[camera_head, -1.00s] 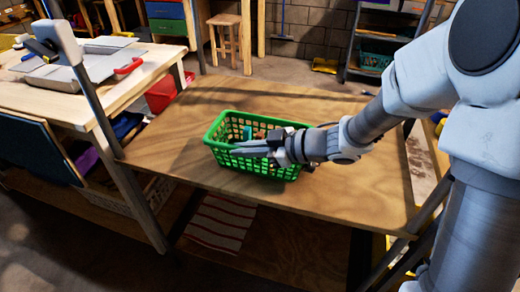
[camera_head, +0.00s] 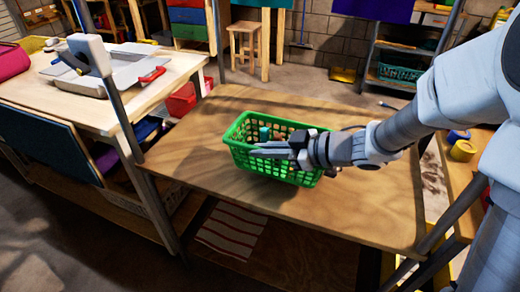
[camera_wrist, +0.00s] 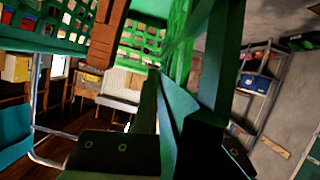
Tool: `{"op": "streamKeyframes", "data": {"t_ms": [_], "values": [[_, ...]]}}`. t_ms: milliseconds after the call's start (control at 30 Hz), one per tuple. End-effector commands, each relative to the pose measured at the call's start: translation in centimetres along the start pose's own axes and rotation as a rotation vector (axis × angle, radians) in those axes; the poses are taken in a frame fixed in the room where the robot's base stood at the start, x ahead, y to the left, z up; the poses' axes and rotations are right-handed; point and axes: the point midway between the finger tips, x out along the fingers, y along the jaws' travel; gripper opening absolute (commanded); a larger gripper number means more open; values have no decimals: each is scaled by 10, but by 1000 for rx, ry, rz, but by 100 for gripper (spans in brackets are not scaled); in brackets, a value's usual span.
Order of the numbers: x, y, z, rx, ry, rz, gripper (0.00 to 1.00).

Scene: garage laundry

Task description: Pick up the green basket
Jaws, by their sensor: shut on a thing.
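The green basket (camera_head: 275,172), a plastic lattice tub, is upright over the wooden table (camera_head: 200,172); I cannot tell whether it touches the top or hangs just above it. Small items, one teal, show inside it. My gripper (camera_head: 262,151) reaches in from the right, its fingers along the basket's near upper side, shut on it. In the wrist view the green lattice of the basket (camera_wrist: 145,38) fills the upper part, and the dark fingers of my gripper (camera_wrist: 180,105) run up to it. The exact grip point is hidden.
A workbench (camera_head: 110,122) with a metal tray stands at the left. A red bin (camera_head: 183,98) is behind the table, and a stool (camera_head: 244,45) stands farther back. A shelf rack (camera_head: 405,55) is at the back right. The table's left and front areas are clear.

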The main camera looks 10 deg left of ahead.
Motion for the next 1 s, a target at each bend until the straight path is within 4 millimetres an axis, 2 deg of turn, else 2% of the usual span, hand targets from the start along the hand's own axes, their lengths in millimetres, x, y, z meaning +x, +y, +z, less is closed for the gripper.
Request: {"op": "streamKeyframes", "data": {"t_ms": [500,700,1000], "values": [[-92,-19,-24,-1,0,4,0],[-111,-24,-27,-1,0,2,0],[-115,-21,-28,6,-3,20,0]]}}
